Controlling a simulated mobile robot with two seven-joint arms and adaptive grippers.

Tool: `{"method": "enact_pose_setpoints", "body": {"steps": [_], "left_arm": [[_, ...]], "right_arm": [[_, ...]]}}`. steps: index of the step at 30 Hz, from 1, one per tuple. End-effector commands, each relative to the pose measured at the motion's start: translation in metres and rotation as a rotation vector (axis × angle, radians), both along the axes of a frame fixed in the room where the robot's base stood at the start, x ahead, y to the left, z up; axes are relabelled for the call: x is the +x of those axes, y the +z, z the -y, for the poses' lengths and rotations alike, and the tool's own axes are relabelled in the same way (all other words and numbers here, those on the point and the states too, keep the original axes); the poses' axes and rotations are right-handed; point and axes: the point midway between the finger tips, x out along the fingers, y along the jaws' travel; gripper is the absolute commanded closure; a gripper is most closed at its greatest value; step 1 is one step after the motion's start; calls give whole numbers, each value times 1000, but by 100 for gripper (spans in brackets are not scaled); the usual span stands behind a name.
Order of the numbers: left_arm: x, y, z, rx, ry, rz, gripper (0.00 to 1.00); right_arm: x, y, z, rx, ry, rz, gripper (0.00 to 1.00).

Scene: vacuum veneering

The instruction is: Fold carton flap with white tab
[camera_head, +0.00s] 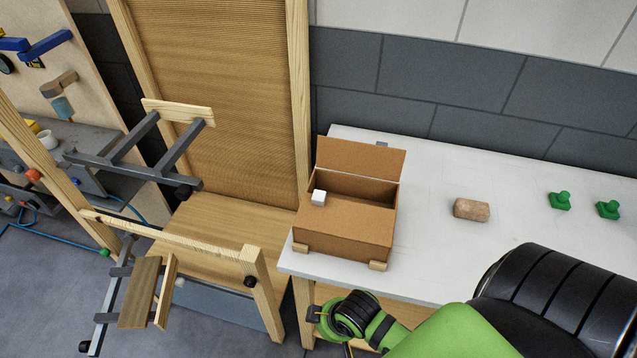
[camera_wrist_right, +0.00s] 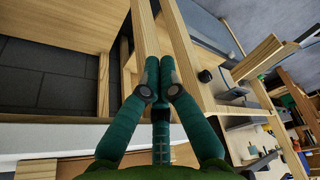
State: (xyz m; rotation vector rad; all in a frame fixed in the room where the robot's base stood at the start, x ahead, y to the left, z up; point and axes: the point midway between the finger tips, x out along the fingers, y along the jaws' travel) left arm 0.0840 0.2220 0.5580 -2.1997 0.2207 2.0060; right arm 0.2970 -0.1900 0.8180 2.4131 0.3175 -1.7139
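The brown carton (camera_head: 345,230) stands on the left end of the white table in the head view. Its back flap (camera_head: 361,158) stands up, leaning back. Its front flap (camera_head: 350,213) lies about flat over the front part, leaving a dark opening behind it. The white tab (camera_head: 319,197) is a small block at the front flap's back left. My right gripper (camera_wrist_right: 160,65) appears shut and empty in the right wrist view, its teal fingertips together. In the head view my right arm reaches in below the table's front edge, apart from the carton. My left gripper is out of view.
A cork-like cylinder (camera_head: 471,210) and two green knobs (camera_head: 560,200) (camera_head: 608,209) are on the white table (camera_head: 432,262), right of the carton. A wooden frame (camera_head: 180,235) with grey clamps stands to the left. The table between carton and cylinder is clear.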

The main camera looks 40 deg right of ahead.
Motion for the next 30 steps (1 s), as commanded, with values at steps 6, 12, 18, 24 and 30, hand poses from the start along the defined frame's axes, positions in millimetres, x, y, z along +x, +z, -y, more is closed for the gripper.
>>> {"method": "enact_pose_setpoints", "body": {"steps": [6,12,18,24,30], "left_arm": [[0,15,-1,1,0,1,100],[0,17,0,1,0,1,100],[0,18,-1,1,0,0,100],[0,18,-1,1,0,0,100],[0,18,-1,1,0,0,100]], "right_arm": [[34,118,-30,79,335,189,100],[37,162,-51,166,659,278,100],[39,188,-30,237,839,288,100],[66,224,32,237,788,306,100],[103,276,110,160,603,389,100]]}}
